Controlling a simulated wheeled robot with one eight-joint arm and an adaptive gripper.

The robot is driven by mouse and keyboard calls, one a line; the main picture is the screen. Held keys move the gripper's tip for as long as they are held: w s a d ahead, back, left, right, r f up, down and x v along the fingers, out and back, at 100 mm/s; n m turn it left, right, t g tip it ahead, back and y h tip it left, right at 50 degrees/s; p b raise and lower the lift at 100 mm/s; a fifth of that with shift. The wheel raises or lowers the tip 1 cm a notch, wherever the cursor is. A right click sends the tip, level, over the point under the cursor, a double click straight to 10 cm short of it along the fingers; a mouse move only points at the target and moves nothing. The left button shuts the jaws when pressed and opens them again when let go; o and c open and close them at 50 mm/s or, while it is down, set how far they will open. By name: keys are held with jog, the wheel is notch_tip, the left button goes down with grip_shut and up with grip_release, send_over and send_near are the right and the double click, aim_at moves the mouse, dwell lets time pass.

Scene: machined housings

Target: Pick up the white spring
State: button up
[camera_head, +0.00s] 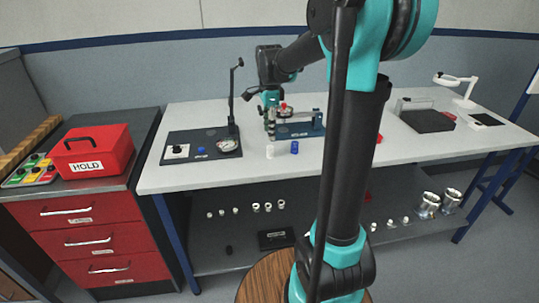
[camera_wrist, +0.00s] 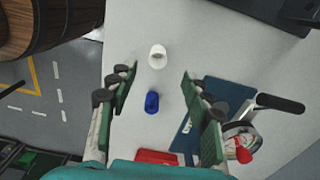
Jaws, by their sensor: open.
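The white spring (camera_head: 269,151) stands on the grey-white bench top near its front edge. In the wrist view the white spring (camera_wrist: 157,57) appears as a small white cylinder, a little beyond the fingertips and between their lines. My gripper (camera_wrist: 156,76) is open and empty, with one finger on each side of the picture. In the head view my gripper (camera_head: 270,101) is above the bench, behind the white spring; its fingertips are hard to make out there. A blue cylinder (camera_head: 294,147) stands right of the white spring; it also shows between the fingers in the wrist view (camera_wrist: 151,102).
A blue fixture plate (camera_head: 298,130) with a clamp is close behind the cylinders. A dark panel (camera_head: 178,151) with a gauge and post stands left. A red HOLD box (camera_head: 92,152) is on the left cabinet.

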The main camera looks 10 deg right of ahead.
aim_at(270, 147)
notch_tip(270, 147, down, 8)
jog(key=shift+s+d+f, duration=0.1)
jog(key=shift+s+d, duration=0.05)
dwell(0.4)
grip_shut()
